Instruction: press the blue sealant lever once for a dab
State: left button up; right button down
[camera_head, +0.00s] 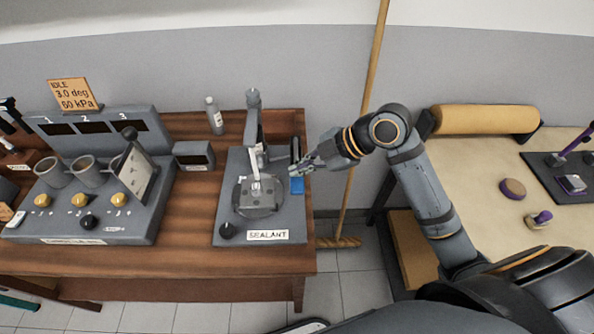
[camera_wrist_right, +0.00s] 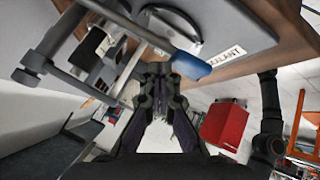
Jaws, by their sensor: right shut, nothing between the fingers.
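The sealant station is a grey base (camera_head: 228,207) labelled SEALANT on the brown bench, with a round plate (camera_head: 259,207) under an upright dispenser (camera_head: 253,120). Its blue lever (camera_head: 297,186) sticks out on the base's right side, at the end of a grey arm. In the right wrist view the blue lever end (camera_wrist_right: 191,66) is just beyond and to the right of my fingertips. My right gripper (camera_head: 296,168) is shut and empty, close above the lever in the head view; I cannot tell whether it touches. My left gripper is not in view.
A grey console with cups and yellow knobs (camera_head: 78,201) stands left of the station. A white bottle (camera_head: 214,117) is behind. A broom (camera_head: 361,120) leans right of the bench, with a floor gap before the beige table (camera_head: 470,190). A red cabinet (camera_wrist_right: 224,127) shows below.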

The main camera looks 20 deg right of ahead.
jog(key=shift+f+b, duration=0.4)
jog(key=shift+f, duration=0.15)
dwell(0.4)
dwell(0.5)
jog(key=shift+w+r+p, duration=0.15)
jog(key=shift+r+p, duration=1.55)
jog(key=shift+r, duration=0.15)
jog(key=r+p, duration=0.4)
jog(key=r, duration=0.1)
jog(key=shift+w+d, duration=0.1)
jog(key=shift+w, duration=0.1)
jog(key=shift+d, duration=0.1)
